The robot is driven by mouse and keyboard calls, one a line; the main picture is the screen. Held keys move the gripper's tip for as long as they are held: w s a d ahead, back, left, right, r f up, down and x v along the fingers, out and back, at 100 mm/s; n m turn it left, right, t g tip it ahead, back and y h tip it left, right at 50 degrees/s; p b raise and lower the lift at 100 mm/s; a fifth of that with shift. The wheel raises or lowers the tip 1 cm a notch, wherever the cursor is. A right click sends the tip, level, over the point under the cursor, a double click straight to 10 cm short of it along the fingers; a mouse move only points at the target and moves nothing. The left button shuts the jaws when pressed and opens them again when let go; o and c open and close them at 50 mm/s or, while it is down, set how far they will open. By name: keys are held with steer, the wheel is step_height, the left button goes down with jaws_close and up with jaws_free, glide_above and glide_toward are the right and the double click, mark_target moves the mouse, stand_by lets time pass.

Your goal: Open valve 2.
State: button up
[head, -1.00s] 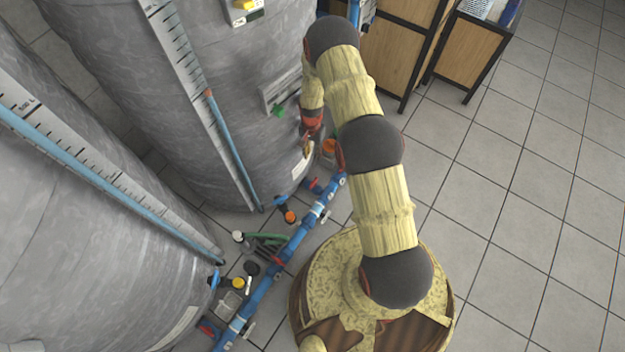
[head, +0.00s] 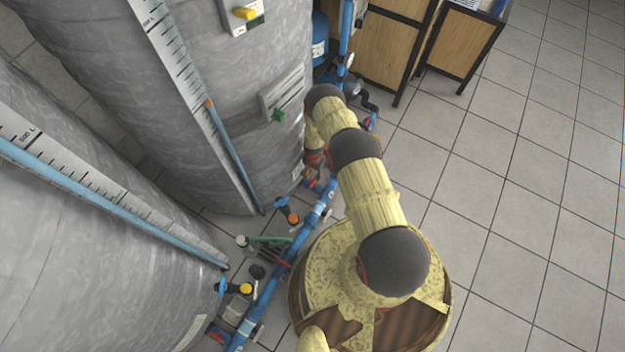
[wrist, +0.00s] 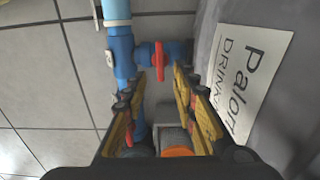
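In the wrist view a valve with a red handle (wrist: 159,62) sits on a blue pipe branch, just beyond my fingertips. My gripper (wrist: 160,88) is open, with one finger on each side and nothing held between them. The red handle lies ahead of the gap and looks apart from both fingers. An orange cap or knob (wrist: 178,152) shows low between the fingers. In the head view my gripper (head: 314,158) is low beside the middle tank and mostly hidden by my arm. No valve number is readable, so I cannot tell which is valve 2.
The grey tank (head: 150,120) stands close by the gripper; its white label (wrist: 245,75) fills the wrist view's right. Blue floor piping (head: 300,235) carries orange (head: 292,217) and yellow (head: 246,288) valve handles. A wooden cabinet (head: 390,45) stands behind. Tiled floor at right is clear.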

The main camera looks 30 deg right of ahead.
mark_target(313, 181)
step_height(313, 181, down, 8)
steer(key=b, duration=0.3)
steer(key=shift+r, duration=0.1)
steer(key=c, duration=0.3)
steer(key=c, duration=0.4)
jaws_close()
